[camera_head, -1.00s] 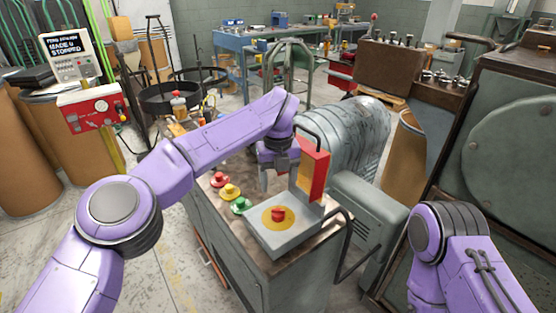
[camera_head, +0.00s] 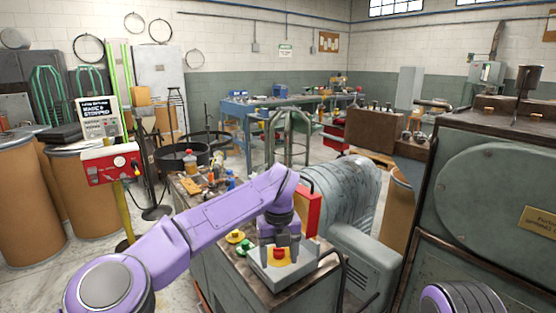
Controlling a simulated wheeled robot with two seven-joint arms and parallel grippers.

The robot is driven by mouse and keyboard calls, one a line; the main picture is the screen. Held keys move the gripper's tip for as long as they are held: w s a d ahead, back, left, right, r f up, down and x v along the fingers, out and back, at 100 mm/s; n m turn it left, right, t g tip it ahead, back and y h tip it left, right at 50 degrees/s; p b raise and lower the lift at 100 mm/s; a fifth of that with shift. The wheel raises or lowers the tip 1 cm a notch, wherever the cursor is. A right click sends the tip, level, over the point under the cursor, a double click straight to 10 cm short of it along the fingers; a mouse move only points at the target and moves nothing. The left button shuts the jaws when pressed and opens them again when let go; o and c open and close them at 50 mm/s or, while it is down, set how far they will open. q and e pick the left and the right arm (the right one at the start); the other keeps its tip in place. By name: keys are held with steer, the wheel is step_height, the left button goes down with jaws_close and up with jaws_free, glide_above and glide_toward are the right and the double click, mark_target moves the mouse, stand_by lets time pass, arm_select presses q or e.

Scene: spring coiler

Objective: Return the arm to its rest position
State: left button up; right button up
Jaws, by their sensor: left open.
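My left arm comes in from the left and is bent over a grey machine cabinet. My left gripper (camera_head: 281,258) points down with its fingers apart and nothing between them that it holds. In this view its fingers frame a red push button (camera_head: 279,253) on a yellow plate, on top of a grey control box (camera_head: 304,263). I cannot tell the exact height of the fingertips over the box. Of my right arm only a rounded purple part shows at the bottom right; its gripper is out of view.
A red panel (camera_head: 313,210) stands right beside the left gripper. Green (camera_head: 246,247) and yellow (camera_head: 235,236) buttons lie to its left. A ribbed grey housing (camera_head: 350,198) is behind. A large dark machine (camera_head: 500,190) fills the right.

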arm_select(q)
steer(key=s+a+f+m+t+y, duration=0.2)
steer(key=s+a+f+m+t, duration=0.15)
steer(key=a+f+m, duration=0.5)
steer(key=s+a+f+m+t+y, duration=0.25)
steer(key=s+f+m, duration=0.2)
steer(key=f, duration=0.65)
steer(key=s+a+f+m+t+y, duration=0.25)
steer(key=a+f+m, duration=0.35)
steer(key=f+m, duration=0.3)
steer(key=s+a+f+m+g+h, duration=0.1)
steer(key=s+a+f+m, duration=0.1)
steer(key=s, duration=0.7)
steer(key=s+a+f+m+g+h, duration=0.1)
steer(key=s+a+f+m+g, duration=0.1)
steer(key=s+a+m, duration=0.2)
steer(key=s+a+f+m+g+h, duration=0.1)
steer(key=s+a, duration=0.6)
steer(key=s, duration=0.9)
steer(key=f+m+g, duration=0.1)
steer(key=m, duration=0.1)
steer(key=shift+a+m+h, duration=0.25)
steer(key=shift+m+h, duration=0.05)
steer(key=shift+m, duration=0.1)
